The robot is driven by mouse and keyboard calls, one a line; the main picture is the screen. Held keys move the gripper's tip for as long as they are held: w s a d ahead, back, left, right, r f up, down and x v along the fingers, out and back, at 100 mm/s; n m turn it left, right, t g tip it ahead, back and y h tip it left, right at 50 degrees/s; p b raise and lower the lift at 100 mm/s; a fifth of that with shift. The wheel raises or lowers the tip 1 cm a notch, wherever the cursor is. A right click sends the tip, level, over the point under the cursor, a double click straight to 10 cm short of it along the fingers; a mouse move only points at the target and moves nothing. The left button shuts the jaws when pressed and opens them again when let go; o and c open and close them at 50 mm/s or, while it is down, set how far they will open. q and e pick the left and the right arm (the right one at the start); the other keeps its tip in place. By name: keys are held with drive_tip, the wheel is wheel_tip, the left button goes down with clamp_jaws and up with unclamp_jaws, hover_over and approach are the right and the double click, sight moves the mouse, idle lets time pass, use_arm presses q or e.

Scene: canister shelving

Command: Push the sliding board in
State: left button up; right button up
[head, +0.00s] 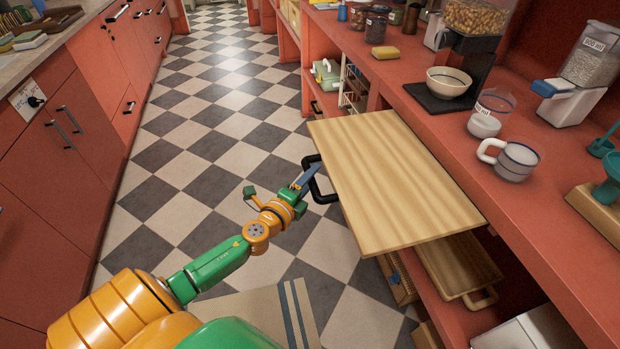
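The sliding board (390,175) is a pale striped wooden panel. It sticks out from the right-hand red counter over the aisle, just below the countertop. A black loop handle (318,188) is on its left front edge. My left gripper (308,176), on a green and orange arm, is at the handle, its blue fingertip overlapping the handle in the picture. I cannot tell whether it touches the handle or how far its fingers are apart. My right gripper is out of view.
The red countertop (440,112) holds a bowl (448,82), a mug (512,160), a glass measuring cup (490,112) and dispensers. A second wooden board with a handle (458,268) lies on the shelf below.

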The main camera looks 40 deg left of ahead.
use_arm(q)
clamp_jaws()
idle(1.2)
